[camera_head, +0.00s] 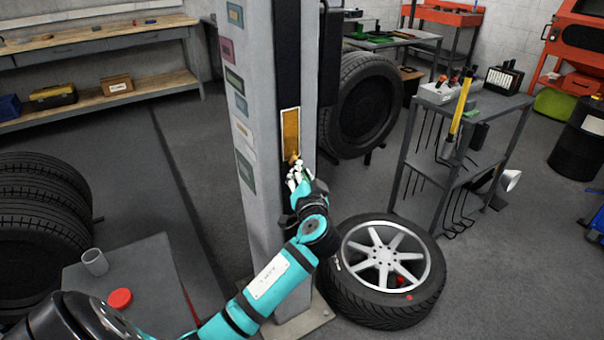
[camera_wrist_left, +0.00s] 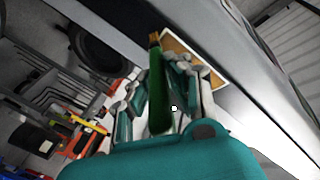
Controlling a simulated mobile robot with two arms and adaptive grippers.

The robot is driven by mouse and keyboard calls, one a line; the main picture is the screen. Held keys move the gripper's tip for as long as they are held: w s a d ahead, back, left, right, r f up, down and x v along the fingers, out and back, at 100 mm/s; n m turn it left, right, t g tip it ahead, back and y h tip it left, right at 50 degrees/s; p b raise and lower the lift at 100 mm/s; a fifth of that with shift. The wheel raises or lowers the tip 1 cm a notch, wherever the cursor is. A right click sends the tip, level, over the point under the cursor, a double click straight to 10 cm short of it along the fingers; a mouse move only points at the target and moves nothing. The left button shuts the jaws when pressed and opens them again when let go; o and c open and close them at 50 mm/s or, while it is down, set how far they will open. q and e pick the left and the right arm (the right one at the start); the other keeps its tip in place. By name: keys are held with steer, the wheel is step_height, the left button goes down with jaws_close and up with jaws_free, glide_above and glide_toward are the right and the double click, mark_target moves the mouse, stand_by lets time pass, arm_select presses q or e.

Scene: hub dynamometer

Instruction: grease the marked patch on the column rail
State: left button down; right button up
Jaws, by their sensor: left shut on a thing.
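The marked patch (camera_head: 291,134) is an upright yellow-brown strip with a pale border on the dark rail (camera_head: 289,62) of the grey column (camera_head: 258,130). It also shows in the wrist view (camera_wrist_left: 194,59). My left gripper (camera_head: 297,176) is at the patch's lower end, shut on a green-handled brush (camera_wrist_left: 159,95). The brush's brown tip (camera_wrist_left: 154,38) points at the patch in the wrist view. In the head view its tip (camera_head: 293,159) overlaps the patch's lower end. I cannot tell whether the bristles touch. My right gripper is not in view.
A grey table (camera_head: 150,262) at lower left holds a grey cup (camera_head: 95,262) and a red round lid (camera_head: 120,299). A wheel (camera_head: 384,270) lies right of the column's foot. A grey cart (camera_head: 470,145) stands farther right. Stacked tyres (camera_head: 40,225) stand at the left.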

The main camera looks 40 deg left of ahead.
arm_select(q)
steer(key=shift+d+r, duration=0.1)
steer(key=shift+s+d, duration=0.4)
steer(key=shift+d, duration=0.5)
steer(key=shift+s+d, duration=0.35)
steer(key=shift+d, duration=0.55)
steer(key=shift+s+d, duration=0.4)
steer(key=shift+d, duration=0.5)
steer(key=d, duration=0.1)
steer(key=s+d, duration=0.1)
steer(key=shift+s+d+b, duration=0.1)
steer(key=shift+d+b, duration=0.2)
steer(key=shift+d, duration=0.1)
steer(key=shift+a, duration=0.15)
steer(key=shift+w+a, duration=0.45)
steer(key=shift+a, duration=0.65)
steer(key=shift+w+a, duration=0.5)
steer(key=shift+a, duration=0.55)
steer(key=shift+w+a, duration=0.45)
steer(key=shift+a, duration=0.65)
steer(key=shift+w+a, duration=0.35)
steer(key=shift+a, duration=0.45)
